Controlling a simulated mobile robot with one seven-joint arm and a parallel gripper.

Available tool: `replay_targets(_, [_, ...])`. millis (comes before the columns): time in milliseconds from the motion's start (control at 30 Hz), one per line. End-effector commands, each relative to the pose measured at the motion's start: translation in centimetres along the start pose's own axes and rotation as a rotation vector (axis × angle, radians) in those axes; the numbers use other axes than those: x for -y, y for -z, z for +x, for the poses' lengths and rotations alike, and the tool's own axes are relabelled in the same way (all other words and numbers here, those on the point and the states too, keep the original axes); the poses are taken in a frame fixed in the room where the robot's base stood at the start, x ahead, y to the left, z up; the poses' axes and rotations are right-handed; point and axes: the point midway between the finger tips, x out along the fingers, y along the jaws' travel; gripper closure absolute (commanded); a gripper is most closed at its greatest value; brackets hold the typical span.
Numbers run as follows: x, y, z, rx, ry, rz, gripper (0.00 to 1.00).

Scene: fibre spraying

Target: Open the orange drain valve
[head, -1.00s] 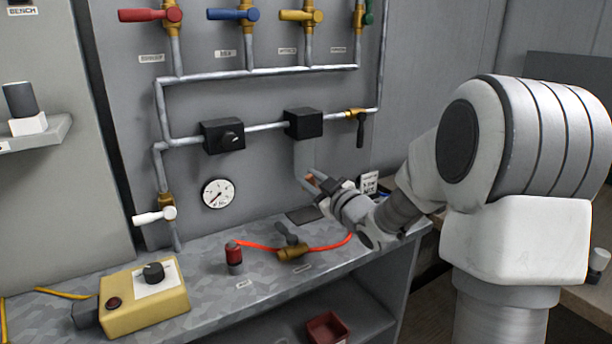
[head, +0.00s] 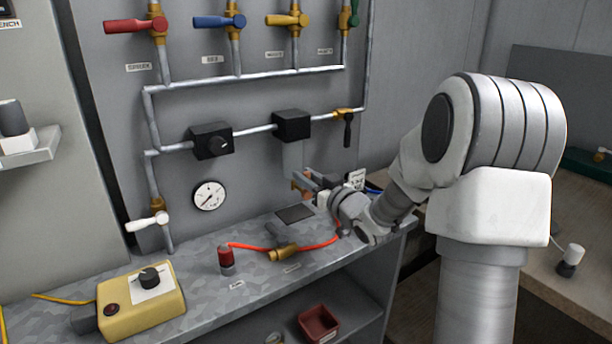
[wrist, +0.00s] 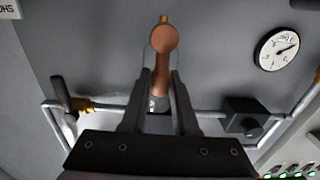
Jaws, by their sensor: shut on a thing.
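The orange drain valve's handle (wrist: 163,62) shows in the wrist view as an orange-brown lever with a rounded end, between my two fingers. A bit of brass shows just beyond its rounded end. My gripper (wrist: 162,82) is shut on this handle. In the head view my gripper (head: 307,182) is low against the grey panel, above the back of the bench. Only a small orange patch of the handle (head: 299,187) shows there beside the fingers. The valve's body is mostly hidden, so I cannot tell how far it is turned.
Red (head: 135,25), blue (head: 220,21) and yellow (head: 287,19) valves line the panel's top. A black-handled valve (head: 347,125) hangs above my gripper. A gauge (head: 209,196) and white-handled valve (head: 147,221) are left. A yellow box (head: 128,303) and orange hose (head: 322,243) lie on the bench.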

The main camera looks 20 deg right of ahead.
Motion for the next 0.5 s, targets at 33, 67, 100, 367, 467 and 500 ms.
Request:
replay_targets(33, [-0.14,-0.09,-0.06,0.002,-0.003,0.004,1.0])
replay_targets(67, [-0.14,-0.1,-0.06,0.002,-0.003,0.004,1.0])
replay_targets(100, [-0.14,-0.1,-0.06,0.002,-0.003,0.004,1.0])
replay_targets(367, [-0.15,-0.09,-0.06,0.001,-0.004,0.003,0.56])
replay_targets(467, [-0.12,-0.07,-0.04,0.001,-0.003,0.002,0.43])
replay_targets(500, [-0.1,-0.06,-0.04,0.001,-0.003,0.002,0.43])
